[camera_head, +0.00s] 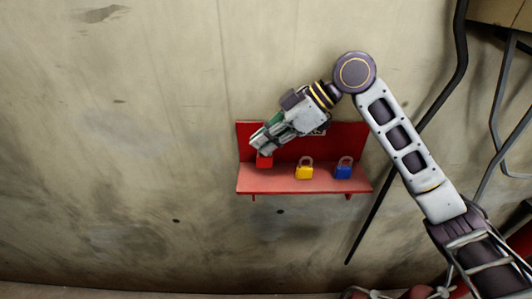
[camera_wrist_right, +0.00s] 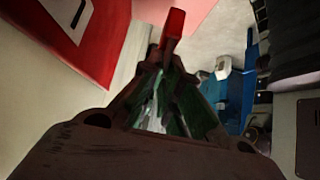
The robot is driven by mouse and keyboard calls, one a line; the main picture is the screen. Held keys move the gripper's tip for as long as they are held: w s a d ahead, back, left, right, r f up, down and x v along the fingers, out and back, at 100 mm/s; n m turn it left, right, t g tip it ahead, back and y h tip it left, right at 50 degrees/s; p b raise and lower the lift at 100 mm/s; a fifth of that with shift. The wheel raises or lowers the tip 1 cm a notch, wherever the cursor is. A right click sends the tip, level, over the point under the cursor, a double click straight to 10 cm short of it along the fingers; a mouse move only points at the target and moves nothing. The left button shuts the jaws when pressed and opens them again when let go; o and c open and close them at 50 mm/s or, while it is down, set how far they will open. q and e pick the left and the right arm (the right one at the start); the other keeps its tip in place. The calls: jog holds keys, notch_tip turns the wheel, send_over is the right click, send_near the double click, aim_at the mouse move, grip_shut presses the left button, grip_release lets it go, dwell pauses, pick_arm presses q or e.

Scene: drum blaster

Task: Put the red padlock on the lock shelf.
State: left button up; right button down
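The red padlock (camera_head: 264,161) is at the left end of the red lock shelf (camera_head: 275,185), under my right gripper (camera_head: 261,147). Its body shows below the fingertips, and its upper part is hidden by them. In the right wrist view the fingers (camera_wrist_right: 160,52) close together on the red padlock (camera_wrist_right: 174,22). I cannot tell whether its bottom touches the shelf board. A yellow padlock (camera_head: 304,172) and a blue padlock (camera_head: 343,172) stand upright on the shelf to its right. My left gripper is not in view.
The shelf is fixed to a bare concrete wall (camera_head: 130,150) and has a raised red back panel (camera_head: 347,143). Dark pipes (camera_head: 455,70) run along the wall at the right. The wall left of the shelf is clear.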

jog(key=shift+f, duration=1.9)
jog(key=c, duration=1.6)
grip_release()
jog(key=shift+f, duration=0.1)
jog(key=shift+c, duration=0.2)
jog(key=shift+b+v, duration=0.35)
jog(key=shift+v, duration=5.75)
jog(key=shift+a, duration=0.1)
